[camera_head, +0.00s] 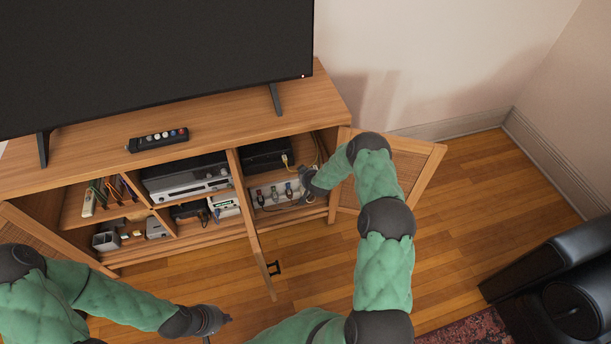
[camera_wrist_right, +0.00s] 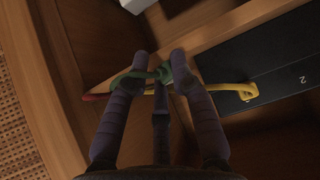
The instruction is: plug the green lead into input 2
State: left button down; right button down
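In the right wrist view the green lead (camera_wrist_right: 140,76) lies looped between the fingertips of my right gripper (camera_wrist_right: 161,68), which is closed around it. A black box (camera_wrist_right: 270,65) with a printed "2" is at the right, and a yellow lead's plug (camera_wrist_right: 246,91) meets it. The "2" is beyond that plug; the socket for input 2 is not clearly visible. In the head view my right gripper (camera_head: 308,182) is inside the cabinet's right compartment, below and right of the black box (camera_head: 262,156). My left gripper (camera_head: 222,319) is low in front of the cabinet; its fingers are unclear.
A red lead end (camera_wrist_right: 95,97) shows left of my right fingers. Below the black box is a white strip with several plugs (camera_head: 272,192). Open doors (camera_head: 256,225) and (camera_head: 420,165) flank the right compartment. A television (camera_head: 160,50) and a remote (camera_head: 158,139) are on top.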

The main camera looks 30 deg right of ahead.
jog(key=shift+s, duration=0.2)
jog(key=shift+s+a+r+p, duration=0.2)
jog(key=shift+s+p, duration=0.25)
jog(key=shift+s, duration=0.3)
jog(key=shift+s+a+r+p, duration=0.2)
jog(key=shift+s+p, duration=0.25)
jog(key=shift+s, duration=0.35)
jog(key=shift+s+a+r+p, duration=0.2)
jog(key=shift+s+p, duration=0.25)
jog(key=shift+s, duration=0.3)
